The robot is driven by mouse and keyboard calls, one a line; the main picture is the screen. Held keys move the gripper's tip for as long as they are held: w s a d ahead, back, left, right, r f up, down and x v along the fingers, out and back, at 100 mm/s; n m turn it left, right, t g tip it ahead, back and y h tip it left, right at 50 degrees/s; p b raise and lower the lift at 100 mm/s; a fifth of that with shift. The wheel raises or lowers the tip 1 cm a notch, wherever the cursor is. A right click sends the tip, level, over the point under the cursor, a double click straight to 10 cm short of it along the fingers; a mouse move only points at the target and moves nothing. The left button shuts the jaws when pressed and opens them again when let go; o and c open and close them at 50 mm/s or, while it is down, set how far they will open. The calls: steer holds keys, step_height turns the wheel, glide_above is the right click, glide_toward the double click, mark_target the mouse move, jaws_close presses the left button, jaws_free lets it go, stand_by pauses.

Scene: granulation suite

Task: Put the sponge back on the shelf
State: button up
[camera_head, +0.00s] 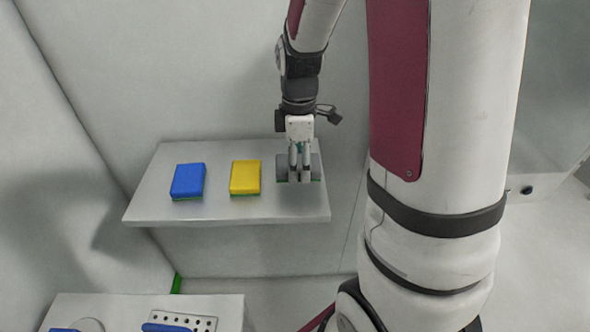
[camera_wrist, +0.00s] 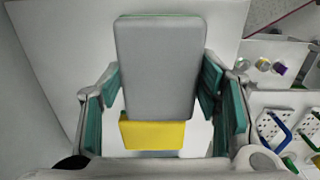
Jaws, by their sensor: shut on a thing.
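My gripper (camera_head: 300,179) points down over the right end of the grey shelf (camera_head: 228,209). It is shut on a grey sponge (camera_head: 284,168) with a green underside; the fingers hide its middle in the head view. In the wrist view the grey sponge (camera_wrist: 160,68) lies between the two teal-padded fingers. It is at or just above the shelf surface; I cannot tell if it touches. A yellow sponge (camera_head: 245,176) lies to its left on the shelf, and it also shows in the wrist view (camera_wrist: 152,134). A blue sponge (camera_head: 187,180) lies farther left.
The shelf is against a pale wall (camera_head: 200,80). Below it at the lower left is a table (camera_head: 232,310) with a perforated white holder (camera_head: 195,323) and blue items. The wrist view shows more perforated holders (camera_wrist: 272,124) and small round containers (camera_wrist: 262,64) at the right.

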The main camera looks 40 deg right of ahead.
steer(key=shift+f, duration=1.75)
steer(key=o, duration=1)
steer(key=shift+f, duration=0.15)
steer(key=shift+o, duration=0.2)
